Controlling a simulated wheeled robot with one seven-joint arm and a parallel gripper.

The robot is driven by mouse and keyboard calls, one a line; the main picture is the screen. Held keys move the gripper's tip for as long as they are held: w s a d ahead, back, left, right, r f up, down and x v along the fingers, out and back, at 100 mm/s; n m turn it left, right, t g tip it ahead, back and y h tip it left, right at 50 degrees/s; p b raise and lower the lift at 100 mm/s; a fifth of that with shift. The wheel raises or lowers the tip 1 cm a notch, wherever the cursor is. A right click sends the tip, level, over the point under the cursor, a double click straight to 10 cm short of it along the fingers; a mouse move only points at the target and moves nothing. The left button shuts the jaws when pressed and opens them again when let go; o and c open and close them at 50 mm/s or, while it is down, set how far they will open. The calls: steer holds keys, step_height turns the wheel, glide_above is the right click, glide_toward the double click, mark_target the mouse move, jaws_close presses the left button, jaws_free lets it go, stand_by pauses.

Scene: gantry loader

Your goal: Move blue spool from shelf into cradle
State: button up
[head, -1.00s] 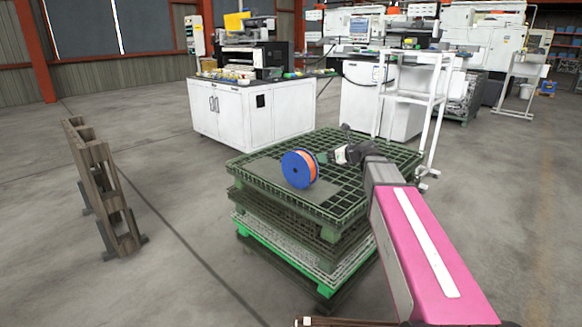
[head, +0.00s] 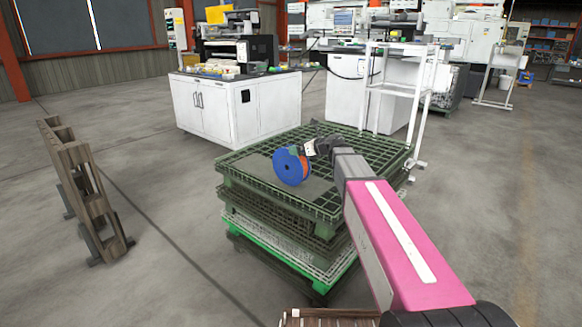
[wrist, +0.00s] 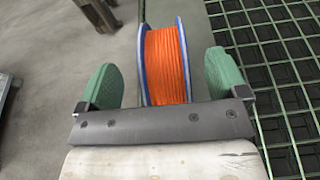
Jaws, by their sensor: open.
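The blue spool (head: 288,165) has blue flanges and an orange winding. It stands on its rim on the dark top of a green pallet stack (head: 325,203). My gripper (head: 307,156) is at the spool's right side in the head view and hides part of the winding. In the wrist view, the spool (wrist: 166,62) lies between the two green fingers of my gripper (wrist: 163,80). The fingers are open, with a gap to the flange on each side. I cannot make out for certain which thing is the cradle.
A wooden frame (head: 82,188) stands on the floor at the left. A white cabinet (head: 225,105) with a machine on it and a white metal stand (head: 400,92) are behind the pallets. A slatted wooden piece (head: 325,318) shows at the bottom edge.

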steer(key=x, duration=0.4)
steer(key=shift+w+f, duration=0.1)
steer(key=shift+f, duration=0.15)
jaws_close()
steer(key=shift+r, duration=0.1)
